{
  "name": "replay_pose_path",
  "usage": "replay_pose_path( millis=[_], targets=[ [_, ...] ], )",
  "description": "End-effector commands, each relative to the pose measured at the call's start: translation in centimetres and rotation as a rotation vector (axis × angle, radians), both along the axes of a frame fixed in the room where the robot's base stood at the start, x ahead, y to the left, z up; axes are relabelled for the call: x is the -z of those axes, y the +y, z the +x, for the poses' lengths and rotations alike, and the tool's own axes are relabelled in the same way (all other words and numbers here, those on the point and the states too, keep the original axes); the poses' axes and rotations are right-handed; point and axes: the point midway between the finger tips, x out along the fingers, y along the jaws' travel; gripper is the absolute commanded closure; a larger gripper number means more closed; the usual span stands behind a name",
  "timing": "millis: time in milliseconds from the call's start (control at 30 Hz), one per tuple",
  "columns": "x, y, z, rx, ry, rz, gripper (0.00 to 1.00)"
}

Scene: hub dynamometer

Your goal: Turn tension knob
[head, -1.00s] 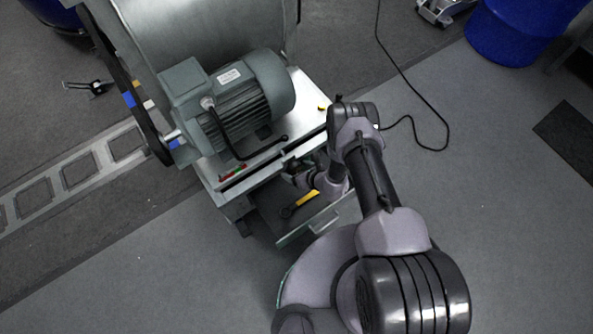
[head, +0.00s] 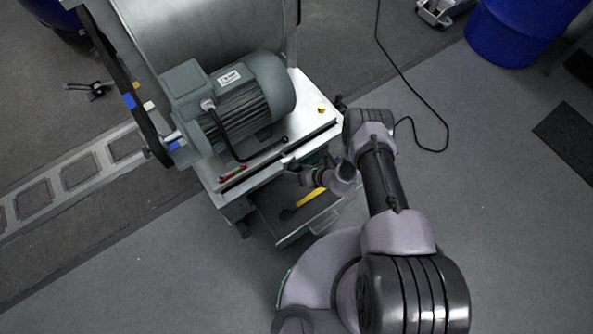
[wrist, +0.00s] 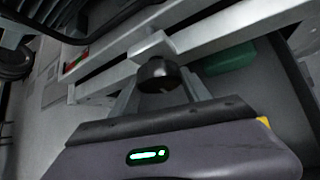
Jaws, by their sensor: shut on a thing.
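The tension knob (wrist: 158,76) is a short black round knob on the end of a light metal block at the bench's front rail, in the wrist view. My gripper (wrist: 157,90) has one finger on either side of the knob and is shut on it. In the head view my gripper (head: 293,170) is at the front edge of the machine bench (head: 310,112), below the grey motor (head: 240,100). The knob is too small and covered to make out there.
An open drawer (head: 322,207) with a yellow-handled tool (head: 308,199) lies just below my gripper. A green object (wrist: 228,59) is behind the rail at right in the wrist view. A red item (head: 232,173) lies on the bench's left front.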

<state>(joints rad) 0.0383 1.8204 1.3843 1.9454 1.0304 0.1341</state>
Motion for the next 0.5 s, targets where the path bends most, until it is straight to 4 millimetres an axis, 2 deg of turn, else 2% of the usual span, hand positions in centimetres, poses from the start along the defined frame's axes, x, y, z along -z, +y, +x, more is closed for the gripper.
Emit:
replay_pose_path(
  millis=[500],
  targets=[
    [0.16, -0.21, 0.09, 0.001, 0.198, 0.294, 0.85]
  ],
)
